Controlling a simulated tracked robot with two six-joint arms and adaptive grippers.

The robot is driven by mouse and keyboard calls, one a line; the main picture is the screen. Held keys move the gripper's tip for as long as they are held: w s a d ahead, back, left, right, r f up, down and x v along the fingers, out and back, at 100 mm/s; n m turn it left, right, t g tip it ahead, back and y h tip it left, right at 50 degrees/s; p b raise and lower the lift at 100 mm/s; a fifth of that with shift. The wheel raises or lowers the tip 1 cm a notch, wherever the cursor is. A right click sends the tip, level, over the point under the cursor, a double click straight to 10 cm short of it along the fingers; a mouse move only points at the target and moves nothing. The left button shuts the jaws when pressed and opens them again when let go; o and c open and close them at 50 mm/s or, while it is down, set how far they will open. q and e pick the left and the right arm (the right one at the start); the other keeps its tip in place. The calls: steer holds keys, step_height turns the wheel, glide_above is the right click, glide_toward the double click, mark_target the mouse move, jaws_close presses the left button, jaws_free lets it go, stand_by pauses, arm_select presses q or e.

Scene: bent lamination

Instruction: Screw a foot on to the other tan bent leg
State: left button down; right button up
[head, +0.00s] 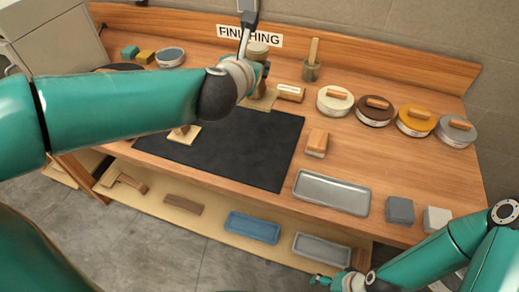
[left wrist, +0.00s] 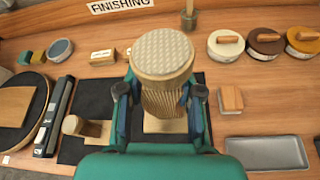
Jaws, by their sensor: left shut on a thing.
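My left gripper (head: 258,76) is shut on a tan ribbed piece with a round, pale, textured top (left wrist: 162,53); its top also shows in the head view (head: 257,49). The fingers clasp its sides in the left wrist view (left wrist: 161,103). A square tan plate (left wrist: 160,126) shows below it; I cannot tell whether they touch. A second tan plate with a short round-ended tan piece (left wrist: 76,125) lies to the left; this plate also shows in the head view (head: 183,138). Which part is foot or leg is unclear. My right gripper (head: 328,281) is at the bottom edge, its fingers unclear.
A black mat (head: 240,150) covers the bench middle. A wood block (head: 317,142), a metal tray (head: 331,192) and grey blocks (head: 399,210) lie to its right. Several round lidded tins (head: 335,101) and a brush pot (head: 311,70) stand behind. A lower shelf holds trays (head: 252,227).

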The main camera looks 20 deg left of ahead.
arm_select(q)
steer(key=shift+a+f, duration=0.15)
steer(key=shift+a, duration=0.1)
step_height(320, 180, down, 15)
steer(key=b, duration=0.4)
steer(key=shift+f+b, duration=0.2)
steer(key=shift+b, duration=0.2)
steer(key=shift+s+f, duration=0.1)
steer(key=shift+f, duration=0.05)
step_height(320, 180, down, 4)
steer(key=shift+f, duration=0.1)
steer(key=c, duration=0.7)
jaws_free()
steer(key=shift+c, duration=0.2)
